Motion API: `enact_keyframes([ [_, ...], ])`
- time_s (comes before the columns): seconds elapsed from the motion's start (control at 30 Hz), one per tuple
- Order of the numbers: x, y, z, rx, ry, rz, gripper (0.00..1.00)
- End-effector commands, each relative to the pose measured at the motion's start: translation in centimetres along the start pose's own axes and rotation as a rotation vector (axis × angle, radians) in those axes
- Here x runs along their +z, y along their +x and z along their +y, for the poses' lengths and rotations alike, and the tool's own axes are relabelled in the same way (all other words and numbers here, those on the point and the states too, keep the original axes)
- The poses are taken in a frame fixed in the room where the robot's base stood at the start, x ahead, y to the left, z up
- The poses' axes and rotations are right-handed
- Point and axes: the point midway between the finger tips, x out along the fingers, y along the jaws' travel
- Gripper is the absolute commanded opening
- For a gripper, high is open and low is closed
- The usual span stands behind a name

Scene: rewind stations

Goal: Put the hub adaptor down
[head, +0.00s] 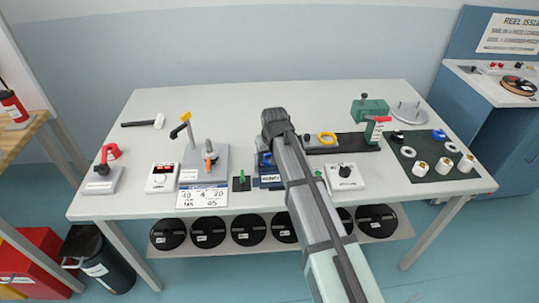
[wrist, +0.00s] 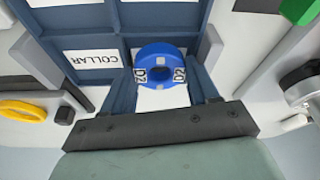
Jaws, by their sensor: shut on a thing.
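The hub adaptor (wrist: 163,65) is a blue ring with "D2" and "20" labels in the wrist view. My gripper (wrist: 167,68) is shut on it, with a finger on either side. The ring is over a compartment of a dark blue tray (wrist: 110,32); I cannot tell whether it touches the floor.
A yellow ring (head: 327,138) sits right of the tray, near a green device (head: 372,115). A white control box (head: 345,177) stands to the right front. A stand with a yellow-tipped lever (head: 205,160) is at left. White rolls (head: 445,165) lie on a dark mat. The table's back middle is clear.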

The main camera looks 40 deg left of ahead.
Motion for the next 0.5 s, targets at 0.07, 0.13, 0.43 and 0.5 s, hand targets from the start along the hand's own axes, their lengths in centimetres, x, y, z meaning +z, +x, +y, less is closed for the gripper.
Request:
enact_keyframes([
  [0.07, 0.97, 1.47, -0.12, -0.01, 0.008, -0.03, 0.25],
  [0.13, 0.99, 1.58, -0.13, -0.01, 0.008, -0.03, 0.25],
  [0.43, 0.93, 1.52, -0.11, -0.01, 0.01, -0.029, 0.7],
  [0.5, 0.85, 1.31, -0.1, -0.01, 0.01, -0.029, 0.7],
])
